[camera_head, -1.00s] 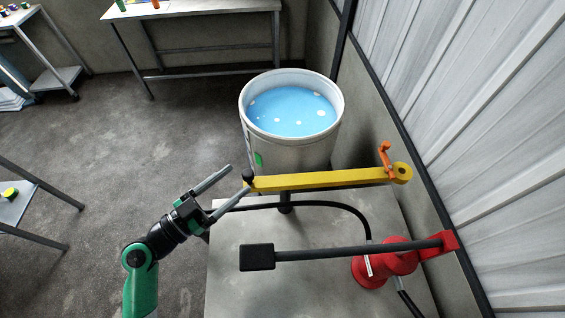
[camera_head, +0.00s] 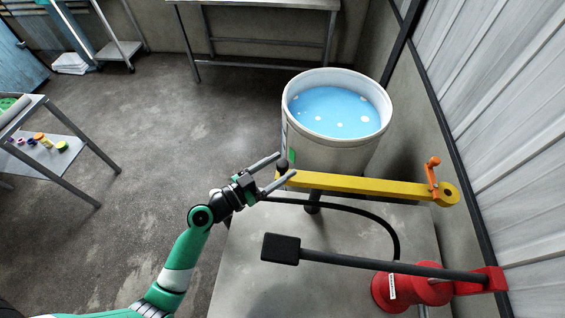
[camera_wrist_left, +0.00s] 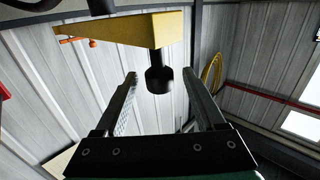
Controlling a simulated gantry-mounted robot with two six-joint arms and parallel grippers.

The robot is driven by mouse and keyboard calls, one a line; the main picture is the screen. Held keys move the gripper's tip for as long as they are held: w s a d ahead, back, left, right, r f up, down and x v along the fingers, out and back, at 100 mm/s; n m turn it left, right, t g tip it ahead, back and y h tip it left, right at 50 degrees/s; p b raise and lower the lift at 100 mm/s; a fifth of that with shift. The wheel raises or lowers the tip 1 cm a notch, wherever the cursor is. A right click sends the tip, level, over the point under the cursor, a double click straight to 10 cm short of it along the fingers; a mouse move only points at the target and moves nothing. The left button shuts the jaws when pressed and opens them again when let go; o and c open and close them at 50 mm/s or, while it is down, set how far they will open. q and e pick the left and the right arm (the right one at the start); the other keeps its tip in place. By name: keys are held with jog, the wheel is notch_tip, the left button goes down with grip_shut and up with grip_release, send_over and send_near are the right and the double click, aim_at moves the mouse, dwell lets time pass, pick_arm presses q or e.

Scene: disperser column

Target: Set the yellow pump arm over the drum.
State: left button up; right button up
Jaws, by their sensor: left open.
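The yellow pump arm (camera_head: 360,185) lies in front of the drum (camera_head: 330,148), not over its opening. The drum is pale and holds blue liquid with white spots. My left gripper (camera_head: 288,163) is open at the knob end. In the left wrist view the knob (camera_wrist_left: 158,80) under the yellow arm (camera_wrist_left: 115,30) shows between the two spread fingertips (camera_wrist_left: 159,74), with gaps on both sides. My right gripper is not in view.
A grey bench (camera_head: 260,250) carries a red base (camera_head: 405,288) with a dark bar ending in a black block (camera_head: 281,248), close in front of the yellow arm. A black hose (camera_head: 370,211) curves between them. A corrugated wall (camera_head: 500,100) bounds the right.

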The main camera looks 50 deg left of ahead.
pick_arm(q)
jog(key=shift+w+d, duration=0.1)
jog(key=shift+w, duration=0.55)
grip_shut()
dwell(0.9)
